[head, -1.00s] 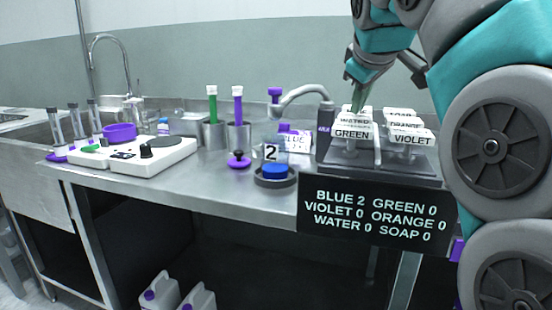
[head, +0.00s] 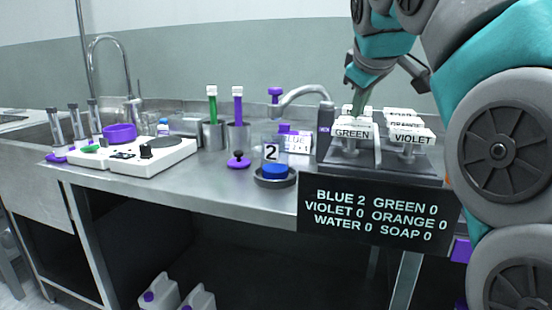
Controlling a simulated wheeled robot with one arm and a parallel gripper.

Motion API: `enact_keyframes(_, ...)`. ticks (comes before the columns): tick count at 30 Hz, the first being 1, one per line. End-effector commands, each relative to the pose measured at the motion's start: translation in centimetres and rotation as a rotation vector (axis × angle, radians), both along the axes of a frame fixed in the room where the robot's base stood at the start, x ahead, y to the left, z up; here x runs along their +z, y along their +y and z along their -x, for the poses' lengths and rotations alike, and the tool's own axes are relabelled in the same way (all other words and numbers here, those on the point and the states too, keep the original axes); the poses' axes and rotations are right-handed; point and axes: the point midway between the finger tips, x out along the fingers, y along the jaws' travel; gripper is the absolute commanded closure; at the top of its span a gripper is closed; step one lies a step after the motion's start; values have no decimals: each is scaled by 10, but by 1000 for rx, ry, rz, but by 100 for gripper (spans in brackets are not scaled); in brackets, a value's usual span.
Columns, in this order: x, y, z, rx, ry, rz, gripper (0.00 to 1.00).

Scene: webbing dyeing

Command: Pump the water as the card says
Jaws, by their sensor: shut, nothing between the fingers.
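My gripper (head: 357,102) is shut and empty. It points down onto the lever row behind the white GREEN lever (head: 352,133). The lever under it is hidden behind GREEN, so I cannot tell if the tips touch it. VIOLET (head: 411,136) stands to the right, with ORANGE (head: 404,124) behind it. The black panel (head: 379,213) reads BLUE 2, GREEN 0, VIOLET 0, ORANGE 0, WATER 0, SOAP 0. A clear beaker marked 2 (head: 270,152) holds blue liquid (head: 275,171) under the grey spout (head: 300,91). A white card (head: 297,142) behind it reads BLUE; its lower line is unclear.
Metal cups hold a green tube (head: 212,106) and a purple tube (head: 238,106). A purple-knobbed stopper (head: 238,160) is near the beaker. Jugs (head: 160,292) stand below. The counter's front edge is clear.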

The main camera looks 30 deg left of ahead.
Motion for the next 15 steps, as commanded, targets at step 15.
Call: enact_keyframes(15,12,0,-1,-1,2,1,100)
